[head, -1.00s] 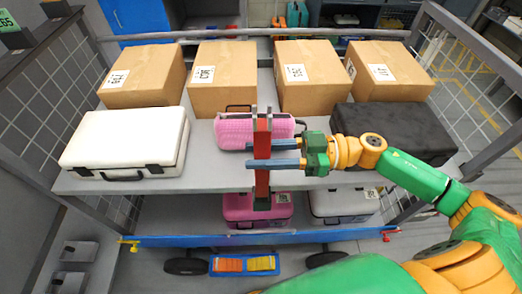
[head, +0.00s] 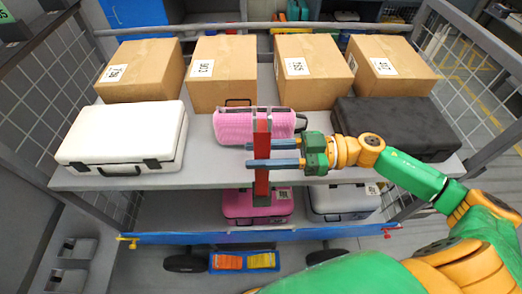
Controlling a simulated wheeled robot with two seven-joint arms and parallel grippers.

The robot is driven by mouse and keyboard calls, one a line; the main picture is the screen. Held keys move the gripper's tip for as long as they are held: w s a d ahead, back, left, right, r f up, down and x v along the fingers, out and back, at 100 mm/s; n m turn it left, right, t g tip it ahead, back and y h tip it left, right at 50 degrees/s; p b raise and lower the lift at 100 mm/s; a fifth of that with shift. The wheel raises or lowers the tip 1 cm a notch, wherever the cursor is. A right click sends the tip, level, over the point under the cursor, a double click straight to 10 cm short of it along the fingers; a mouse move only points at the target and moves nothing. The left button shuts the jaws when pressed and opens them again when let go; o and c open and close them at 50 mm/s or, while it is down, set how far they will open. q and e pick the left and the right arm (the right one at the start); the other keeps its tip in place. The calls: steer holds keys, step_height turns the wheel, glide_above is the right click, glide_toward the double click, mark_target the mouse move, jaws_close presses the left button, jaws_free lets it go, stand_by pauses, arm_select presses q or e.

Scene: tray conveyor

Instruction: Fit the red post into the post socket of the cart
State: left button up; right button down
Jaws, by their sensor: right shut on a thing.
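The red post (head: 262,170) stands about upright in front of the cart's upper shelf. My right gripper (head: 273,153) comes in from the right and is shut on the post around its middle. The post's top overlaps the pink case on the upper shelf, and its lower end shows in front of the lower pink case. The cart (head: 215,181) is grey, with two shelves and a blue front beam (head: 190,238). I cannot pick out the post socket. My left gripper is not in view.
Several cardboard boxes (head: 222,88) line the back of the upper shelf. A white case (head: 112,135), a pink case (head: 232,128) and a black case (head: 390,122) stand in front of them. The lower shelf holds another pink case (head: 240,208) and a pale case (head: 335,205).

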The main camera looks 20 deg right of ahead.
steer(key=shift+f+b, duration=1.3)
steer(key=shift+f, duration=0.7)
steer(key=shift+c, duration=2.2)
jaws_free()
steer(key=b+v, duration=0.2)
steer(key=v, duration=0.5)
steer(key=shift+d, duration=0.1)
